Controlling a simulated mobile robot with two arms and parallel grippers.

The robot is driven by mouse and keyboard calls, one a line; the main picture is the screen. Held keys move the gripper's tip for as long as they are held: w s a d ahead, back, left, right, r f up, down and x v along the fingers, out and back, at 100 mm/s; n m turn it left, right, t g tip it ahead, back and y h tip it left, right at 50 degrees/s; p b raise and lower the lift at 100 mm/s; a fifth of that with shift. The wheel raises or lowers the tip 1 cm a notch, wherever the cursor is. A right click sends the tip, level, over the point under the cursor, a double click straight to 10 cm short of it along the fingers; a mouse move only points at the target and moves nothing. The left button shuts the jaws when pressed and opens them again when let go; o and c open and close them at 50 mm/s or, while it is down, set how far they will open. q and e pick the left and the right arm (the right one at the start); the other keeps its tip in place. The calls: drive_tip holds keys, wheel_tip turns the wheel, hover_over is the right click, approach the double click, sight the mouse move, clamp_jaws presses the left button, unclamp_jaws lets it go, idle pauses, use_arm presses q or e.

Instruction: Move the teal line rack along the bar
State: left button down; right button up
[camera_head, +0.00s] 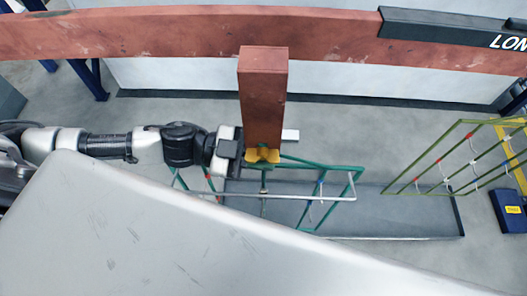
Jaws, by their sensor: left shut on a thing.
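The teal line rack (334,203), a thin green wire frame with small red and blue clips, hangs below the end of a red-brown beam (263,95). My left gripper (233,150) comes in from the left and is shut at the top of the rack, beside the beam's end. The beam hides part of the grip, so the exact hold point does not show. A yellow fitting (262,157) sits at the beam's lower end, just above the rack. My right gripper is not in view.
A long, shallow grey tray (400,226) lies below the rack. An olive-green rack (455,160) hangs at the right, near a blue box with a yellow label (509,211). A large red-brown beam (150,35) crosses the top. Grey floor shows between.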

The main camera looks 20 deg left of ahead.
use_arm(q)
drive_tip(key=shift+w+r, duration=0.15)
drive_tip(key=shift+r, duration=0.15)
